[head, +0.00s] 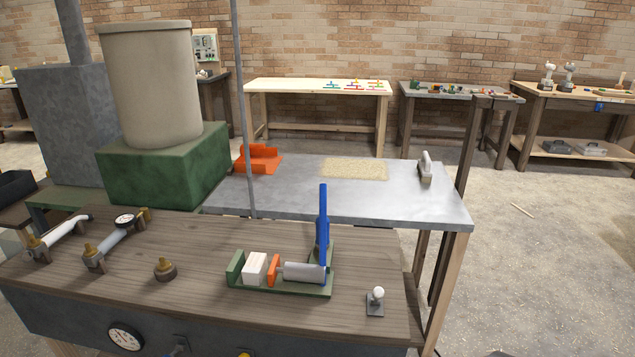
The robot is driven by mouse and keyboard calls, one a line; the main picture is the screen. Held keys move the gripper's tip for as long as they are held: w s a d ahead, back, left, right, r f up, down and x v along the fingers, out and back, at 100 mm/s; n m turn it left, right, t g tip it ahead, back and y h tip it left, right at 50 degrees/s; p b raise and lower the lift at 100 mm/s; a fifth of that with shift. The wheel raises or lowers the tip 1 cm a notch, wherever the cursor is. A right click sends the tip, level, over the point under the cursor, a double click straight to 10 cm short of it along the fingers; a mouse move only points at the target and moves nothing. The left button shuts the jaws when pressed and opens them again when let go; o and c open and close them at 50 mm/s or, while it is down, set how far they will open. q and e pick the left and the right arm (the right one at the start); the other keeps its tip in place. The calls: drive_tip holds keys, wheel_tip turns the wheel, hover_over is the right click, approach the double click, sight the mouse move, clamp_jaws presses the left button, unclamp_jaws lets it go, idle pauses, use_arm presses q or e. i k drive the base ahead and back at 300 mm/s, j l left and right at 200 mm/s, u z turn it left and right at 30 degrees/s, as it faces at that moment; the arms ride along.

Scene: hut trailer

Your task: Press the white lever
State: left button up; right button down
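Two lever-like things with white parts show on the wooden workbench (200,255) in the head view. A small lever with a white ball knob (377,293) stands upright on a grey base near the bench's front right corner. A handle with a white grip (68,226) on a brass fitting sits at the bench's left end. I cannot tell for certain which one is the task's white lever. Neither of my grippers is in view, and nothing touches either lever.
A green clamp fixture (285,289) with a white block and a tall blue handle (323,225) stands left of the knob lever. A thin grey pole (243,110) rises behind the bench, before a metal-topped table (300,195).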

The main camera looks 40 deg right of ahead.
sight(378, 292)
drive_tip(key=l+z, duration=0.1)
drive_tip(key=z, duration=1.65)
